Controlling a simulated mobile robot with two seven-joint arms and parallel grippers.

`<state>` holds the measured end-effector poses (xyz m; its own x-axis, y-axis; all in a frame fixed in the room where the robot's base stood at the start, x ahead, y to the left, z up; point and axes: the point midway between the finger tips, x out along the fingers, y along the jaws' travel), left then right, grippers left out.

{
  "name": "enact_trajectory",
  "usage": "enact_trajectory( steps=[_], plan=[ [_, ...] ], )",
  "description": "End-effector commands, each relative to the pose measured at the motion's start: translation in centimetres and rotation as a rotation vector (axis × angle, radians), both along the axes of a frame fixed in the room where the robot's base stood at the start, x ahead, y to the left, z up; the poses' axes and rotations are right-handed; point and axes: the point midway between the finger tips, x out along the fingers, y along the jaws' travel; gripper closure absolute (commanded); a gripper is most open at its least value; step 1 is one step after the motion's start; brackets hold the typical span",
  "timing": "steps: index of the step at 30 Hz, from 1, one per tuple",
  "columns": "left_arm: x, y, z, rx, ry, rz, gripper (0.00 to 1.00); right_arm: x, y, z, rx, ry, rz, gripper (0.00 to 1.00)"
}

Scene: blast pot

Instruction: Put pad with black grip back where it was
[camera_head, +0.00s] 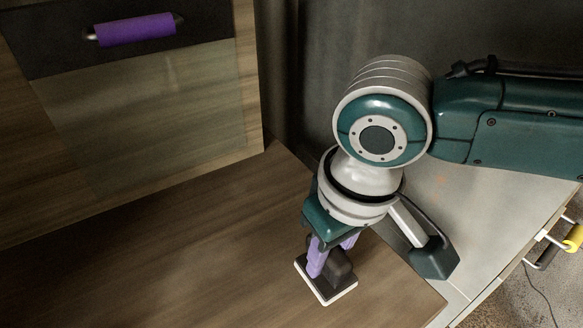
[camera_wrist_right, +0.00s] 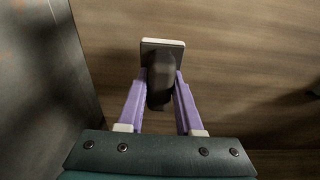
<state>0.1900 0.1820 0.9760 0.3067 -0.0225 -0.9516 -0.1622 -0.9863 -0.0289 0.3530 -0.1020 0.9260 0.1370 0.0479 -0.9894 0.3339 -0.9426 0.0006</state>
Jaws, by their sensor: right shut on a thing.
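The pad with the black grip (camera_head: 326,279) is a dark square block with a white bottom layer and a rounded black handle. In the head view it is low right of centre, over the wooden surface, under my right gripper (camera_head: 331,258). The purple fingers are shut on the black grip. In the right wrist view, the pad (camera_wrist_right: 163,44) shows beyond the fingers, with the grip between the fingers of my right gripper (camera_wrist_right: 160,92). I cannot tell whether the pad touches the wood or hangs just above it. My left gripper is not in view.
The wooden surface (camera_head: 170,270) is bare left of the pad. A wooden cabinet front with a glass panel (camera_head: 160,110) and a purple handle (camera_head: 135,29) stands behind it. A grey countertop (camera_head: 480,220) lies to the right, with a yellow handle (camera_head: 574,237) at its edge.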

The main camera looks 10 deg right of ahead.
Motion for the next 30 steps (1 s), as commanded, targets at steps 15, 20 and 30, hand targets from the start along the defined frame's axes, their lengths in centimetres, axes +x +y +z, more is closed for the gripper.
enact_trajectory(
  steps=[15, 20, 30],
  plan=[
    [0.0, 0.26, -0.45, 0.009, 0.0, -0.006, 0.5, -0.01, -0.01, -1.55, 0.0, 0.0, 0.0, 0.59],
    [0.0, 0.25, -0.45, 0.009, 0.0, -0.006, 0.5, -0.01, -0.02, -1.54, 0.0, 0.0, 0.0, 0.41],
    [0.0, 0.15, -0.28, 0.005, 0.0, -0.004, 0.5, 0.02, -0.02, -1.17, 0.0, -0.001, 0.0, 0.36]
  ],
)
